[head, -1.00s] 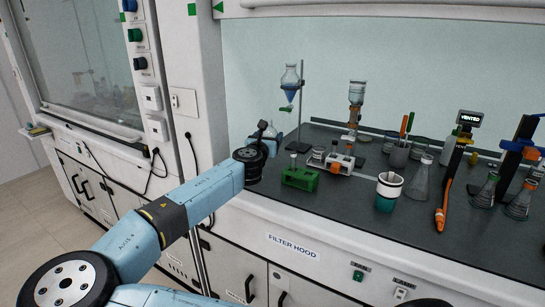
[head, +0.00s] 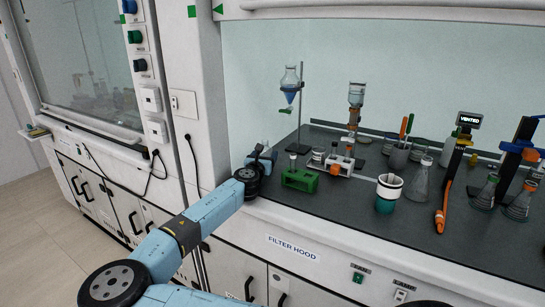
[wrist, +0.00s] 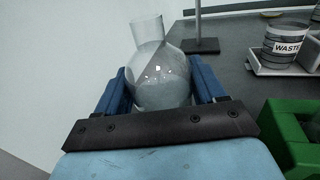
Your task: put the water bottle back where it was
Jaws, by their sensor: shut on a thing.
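My gripper (wrist: 163,92) is shut on a clear, round-bodied bottle (wrist: 158,68) with a short wide neck, taken to be the water bottle. The bottle sits between the two blue fingers, tilted slightly in the wrist view, with greyish clear contents in its lower part. In the head view my gripper (head: 262,157) is at the left end of the dark worktop (head: 330,205), left of the green rack. My wrist hides most of the bottle there. I cannot tell whether its base touches the worktop.
The green rack (head: 300,180) stands close to the right of my gripper. A stand (head: 299,125) with a blue-filled funnel is behind. A WASTE cup (wrist: 284,40) sits on a white tray in the wrist view.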

